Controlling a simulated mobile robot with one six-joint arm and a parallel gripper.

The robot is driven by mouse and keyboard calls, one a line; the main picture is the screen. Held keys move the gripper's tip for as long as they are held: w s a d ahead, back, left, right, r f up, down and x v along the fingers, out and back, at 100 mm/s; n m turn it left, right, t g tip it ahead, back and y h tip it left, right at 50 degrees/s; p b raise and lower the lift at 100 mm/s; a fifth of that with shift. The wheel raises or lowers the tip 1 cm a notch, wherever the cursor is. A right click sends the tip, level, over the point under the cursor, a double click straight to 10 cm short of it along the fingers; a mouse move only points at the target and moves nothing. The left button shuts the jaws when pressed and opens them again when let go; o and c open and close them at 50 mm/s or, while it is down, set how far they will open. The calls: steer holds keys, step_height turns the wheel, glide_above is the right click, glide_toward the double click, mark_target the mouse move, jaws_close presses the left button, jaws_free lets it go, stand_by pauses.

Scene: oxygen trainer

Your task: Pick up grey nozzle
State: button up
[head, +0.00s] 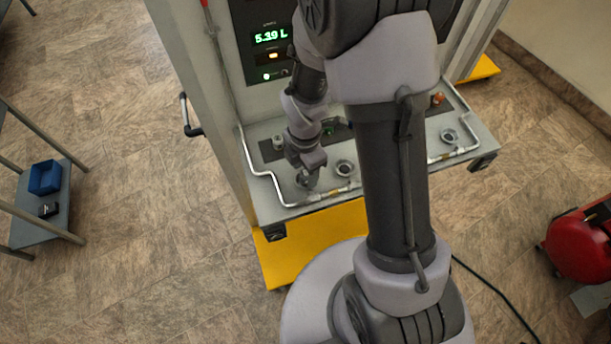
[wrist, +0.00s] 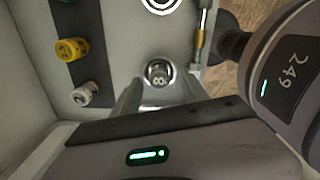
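A small grey metal fitting (wrist: 158,73), which looks like the grey nozzle, sits in a round socket on the panel's pale shelf in the wrist view. A dark mark shows on its top. My gripper (wrist: 160,92) has its two fingers apart, one to either side of the fitting in the picture. No contact is visible, and the depth between fingertips and fitting is hard to judge. In the head view my gripper (head: 308,182) is low over the left front of the shelf and largely hides the fitting there.
The display panel (head: 270,37) rises behind. A red machine (head: 583,245) stands right; a blue bin (head: 45,177) is on a left rack.

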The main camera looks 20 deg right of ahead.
jaws_close()
